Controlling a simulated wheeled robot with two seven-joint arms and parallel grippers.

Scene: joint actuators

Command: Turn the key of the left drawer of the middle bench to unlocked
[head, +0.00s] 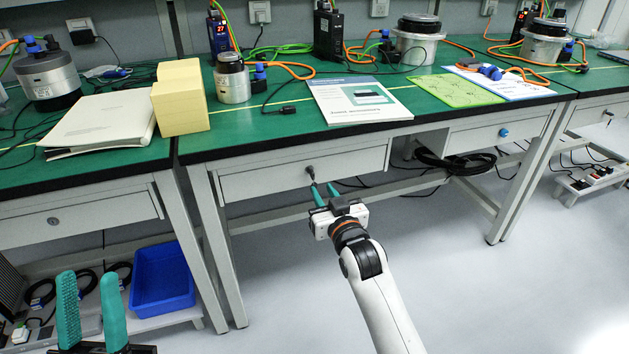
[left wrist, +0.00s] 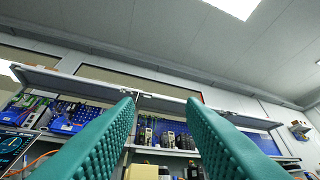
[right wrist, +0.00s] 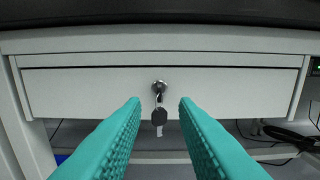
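The left drawer (head: 280,178) of the middle bench is a closed light grey front under the green top. It also fills the right wrist view (right wrist: 90,92). Its round metal lock (right wrist: 159,86) has a key with a dark head (right wrist: 159,116) hanging down from it. In the head view the key (head: 310,172) is small and dark. My right gripper (head: 324,187) is open in front of the drawer. In the right wrist view the key shows between its teal fingers (right wrist: 160,101), touching neither. My left gripper (head: 88,274) is open and empty at the lower left, pointing up.
Black cables (head: 455,160) hang under the bench beside the left drawer. A manual (head: 360,100) and a yellow block (head: 180,107) lie on the top. A blue bin (head: 163,280) stands on a low shelf.

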